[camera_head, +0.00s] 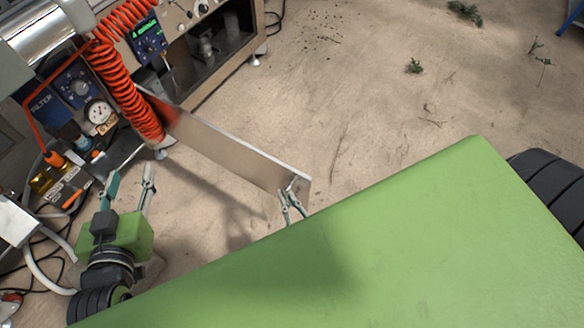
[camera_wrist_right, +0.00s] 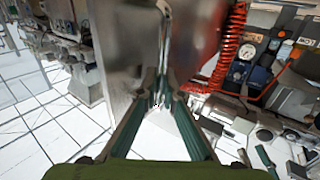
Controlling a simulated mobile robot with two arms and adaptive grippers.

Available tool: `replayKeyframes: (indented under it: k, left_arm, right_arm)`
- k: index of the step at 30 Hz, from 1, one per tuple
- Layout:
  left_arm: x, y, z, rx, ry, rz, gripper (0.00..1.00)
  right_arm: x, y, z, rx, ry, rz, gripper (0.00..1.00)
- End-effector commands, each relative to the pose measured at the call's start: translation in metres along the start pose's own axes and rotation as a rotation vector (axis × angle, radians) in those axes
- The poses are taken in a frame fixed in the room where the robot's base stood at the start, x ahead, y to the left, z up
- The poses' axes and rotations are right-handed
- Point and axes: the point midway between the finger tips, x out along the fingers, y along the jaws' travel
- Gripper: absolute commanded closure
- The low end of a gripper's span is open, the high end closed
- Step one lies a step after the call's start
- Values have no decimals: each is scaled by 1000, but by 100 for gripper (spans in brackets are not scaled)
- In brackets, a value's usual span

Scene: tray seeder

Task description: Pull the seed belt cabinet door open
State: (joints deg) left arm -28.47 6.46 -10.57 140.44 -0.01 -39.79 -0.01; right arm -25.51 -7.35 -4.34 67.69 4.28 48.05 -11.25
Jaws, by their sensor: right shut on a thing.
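The seed belt cabinet door (camera_head: 235,155) is a flat metal panel standing well out from the machine in the head view. It also fills the upper middle of the right wrist view (camera_wrist_right: 125,60). My right gripper (camera_head: 292,192) is at the door's outer end, mostly hidden below by the green body. In the right wrist view its fingers (camera_wrist_right: 160,80) meet at the door's face, shut on it; the exact part gripped is unclear. My left gripper (camera_head: 130,181) is open and empty, its two fingers apart, left of the door.
The cabinet opening (camera_head: 205,65) is dark behind the door. A red coiled hose (camera_head: 120,75) hangs by the hinge side. A gauge (camera_head: 98,112), filter unit and cables crowd the left. The floor right of the door is clear apart from small plant scraps.

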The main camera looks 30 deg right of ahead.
Motion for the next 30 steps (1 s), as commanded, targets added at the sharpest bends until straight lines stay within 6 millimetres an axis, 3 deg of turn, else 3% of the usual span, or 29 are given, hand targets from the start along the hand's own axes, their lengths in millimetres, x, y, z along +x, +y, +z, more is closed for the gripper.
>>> replayKeyframes:
  k: [11, 13, 25, 30]
  left_arm:
    - [0, 0, 0, 0, -1, 0, 60]
    - [0, 0, 0, 0, -1, 0, 60]
    - [-1, 0, 1, -1, -1, 1, 60]
    - [0, 0, 0, 0, -1, 1, 60]
  right_arm:
    - [-1, 0, 1, -2, -2, -2, 100]
    - [-1, 0, 1, -2, -2, -2, 86]
    - [0, -2, -2, 0, 0, -3, 86]
    - [-1, -2, -17, 0, 1, -3, 86]
